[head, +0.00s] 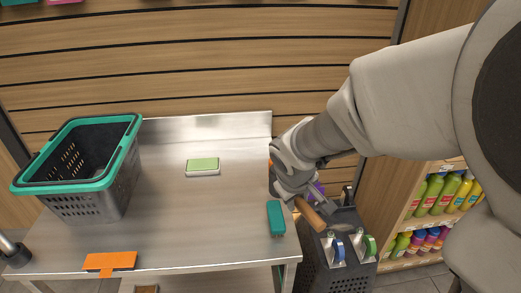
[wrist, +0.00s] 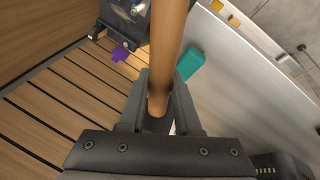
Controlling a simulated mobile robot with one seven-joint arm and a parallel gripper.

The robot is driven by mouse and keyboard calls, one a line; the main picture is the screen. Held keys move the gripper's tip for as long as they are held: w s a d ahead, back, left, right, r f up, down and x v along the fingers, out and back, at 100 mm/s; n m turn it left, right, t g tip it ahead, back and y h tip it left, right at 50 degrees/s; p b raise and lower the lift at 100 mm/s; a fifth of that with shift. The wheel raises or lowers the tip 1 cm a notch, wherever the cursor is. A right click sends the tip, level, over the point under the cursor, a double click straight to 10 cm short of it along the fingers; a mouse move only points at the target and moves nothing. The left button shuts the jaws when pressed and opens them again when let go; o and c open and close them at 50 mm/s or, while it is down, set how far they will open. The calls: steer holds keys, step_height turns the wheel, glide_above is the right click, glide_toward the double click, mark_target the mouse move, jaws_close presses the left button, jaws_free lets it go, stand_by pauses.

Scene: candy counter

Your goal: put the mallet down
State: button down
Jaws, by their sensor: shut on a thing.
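The mallet's wooden handle (head: 310,213) shows below my gripper (head: 288,190) in the head view, slanting down to the right beyond the right end of the metal table. In the wrist view the handle (wrist: 170,45) runs up from between the fingers of my gripper (wrist: 161,103) and out of the top of the picture. My gripper is shut on the handle. I cannot make out the mallet's head in either view. The metal table (head: 165,215) lies left of my gripper, with a wide bare middle.
A grey basket with a teal rim (head: 72,186) stands at the table's left. A green-and-white block (head: 203,166) lies at the back. A teal object (head: 276,217) lies near the right edge. A dark grey bin (head: 330,275) stands right of the table. Bottles (head: 432,195) fill shelves farther right.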

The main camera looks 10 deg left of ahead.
steer(key=s+a+f+b, duration=0.1)
steer(key=a+f, duration=0.1)
steer(key=a, duration=0.1)
steer(key=s+a+f+b, duration=0.1)
steer(key=a+f, duration=0.1)
steer(key=a, duration=0.2)
steer(key=s+a+f+b, duration=0.1)
steer(key=a+f, duration=0.2)
steer(key=a, duration=0.1)
steer(key=shift+s, duration=0.25)
steer(key=shift+f+b, duration=0.8)
steer(key=shift+f, duration=1.15)
steer(key=shift+f, duration=0.25)
steer(key=c, duration=0.6)
jaws_free()
steer(key=shift+r, duration=0.1)
steer(key=shift+r, duration=0.1)
